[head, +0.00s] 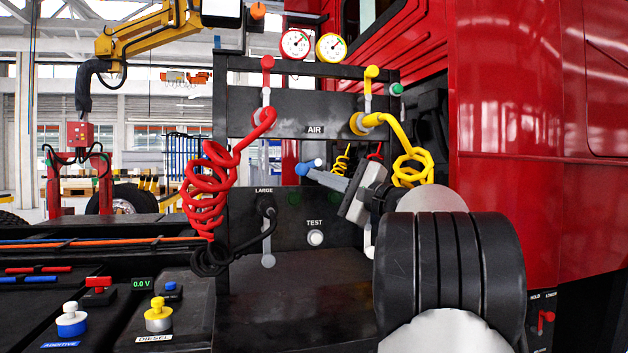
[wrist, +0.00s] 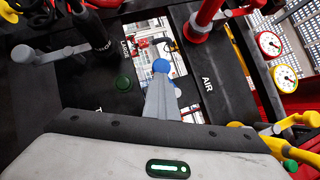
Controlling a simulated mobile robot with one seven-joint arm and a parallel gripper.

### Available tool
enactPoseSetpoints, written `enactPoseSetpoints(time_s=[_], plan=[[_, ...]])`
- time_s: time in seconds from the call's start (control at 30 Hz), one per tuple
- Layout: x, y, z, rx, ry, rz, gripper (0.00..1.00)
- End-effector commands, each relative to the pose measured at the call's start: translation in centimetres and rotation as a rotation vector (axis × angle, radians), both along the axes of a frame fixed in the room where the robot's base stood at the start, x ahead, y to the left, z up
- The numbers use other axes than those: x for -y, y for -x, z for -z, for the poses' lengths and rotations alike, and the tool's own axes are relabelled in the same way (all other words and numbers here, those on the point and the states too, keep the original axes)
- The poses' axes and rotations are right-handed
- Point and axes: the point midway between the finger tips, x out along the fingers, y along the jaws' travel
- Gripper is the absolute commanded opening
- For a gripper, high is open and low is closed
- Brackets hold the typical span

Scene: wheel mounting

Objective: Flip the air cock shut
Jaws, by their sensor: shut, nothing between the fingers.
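My gripper (head: 310,174) is shut and empty, its fingers pointing left in front of the rack in the head view. A red-knobbed lever (head: 267,64) and a yellow-knobbed lever (head: 371,74) stand upright above the AIR panel (head: 300,108). No label shows which of these is the air cock. My gripper body hides part of the rack's right side.
A red coiled hose (head: 207,190) hangs at left, a yellow one (head: 412,165) at right. A black plug with cable (head: 266,208) sits by LARGE, above a grey-ended lever (head: 268,260). Two gauges (head: 296,44) top the rack. The red truck cab (head: 530,110) closes the right side.

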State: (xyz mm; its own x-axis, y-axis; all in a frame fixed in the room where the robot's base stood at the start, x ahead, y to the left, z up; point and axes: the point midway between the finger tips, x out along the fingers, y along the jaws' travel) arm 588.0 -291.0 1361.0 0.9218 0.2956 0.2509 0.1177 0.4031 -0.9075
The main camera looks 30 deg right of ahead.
Motion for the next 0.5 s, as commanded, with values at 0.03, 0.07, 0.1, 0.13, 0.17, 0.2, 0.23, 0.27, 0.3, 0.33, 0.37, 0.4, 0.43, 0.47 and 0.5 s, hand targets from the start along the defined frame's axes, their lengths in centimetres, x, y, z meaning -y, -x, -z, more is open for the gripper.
enactPoseSetpoints(time_s=[0.03, 0.07, 0.1, 0.13, 0.17, 0.2, 0.23, 0.27, 0.3, 0.33, 0.37, 0.4, 0.43, 0.47, 0.5], plan=[[-0.24, -0.18, 0.07, 0.000, 0.001, -0.007, 0.00], [-0.26, -0.20, 0.04, -0.001, 0.001, -0.007, 0.00], [-0.29, -0.22, -0.01, -0.001, 0.001, -0.007, 0.00], [-0.31, -0.23, -0.05, -0.001, 0.002, -0.007, 0.00], [-0.35, -0.24, -0.09, -0.001, 0.002, -0.008, 0.00], [-0.39, -0.26, -0.13, -0.001, 0.002, -0.008, 0.00], [-0.42, -0.28, -0.16, -0.001, 0.002, -0.008, 0.00], [-0.44, -0.28, -0.19, 0.000, 0.003, -0.007, 0.00], [-0.47, -0.30, -0.22, 0.000, 0.003, -0.007, 0.00], [-0.50, -0.32, -0.24, 0.000, 0.003, -0.007, 0.00], [-0.51, -0.32, -0.25, 0.000, 0.003, -0.007, 0.00], [-0.54, -0.34, -0.26, 0.000, 0.003, -0.007, 0.00], [-0.56, -0.34, -0.28, 0.000, 0.003, -0.007, 0.00], [-0.58, -0.34, -0.29, 0.000, 0.003, -0.007, 0.00], [-0.59, -0.36, -0.30, 0.000, 0.003, -0.008, 0.00]])
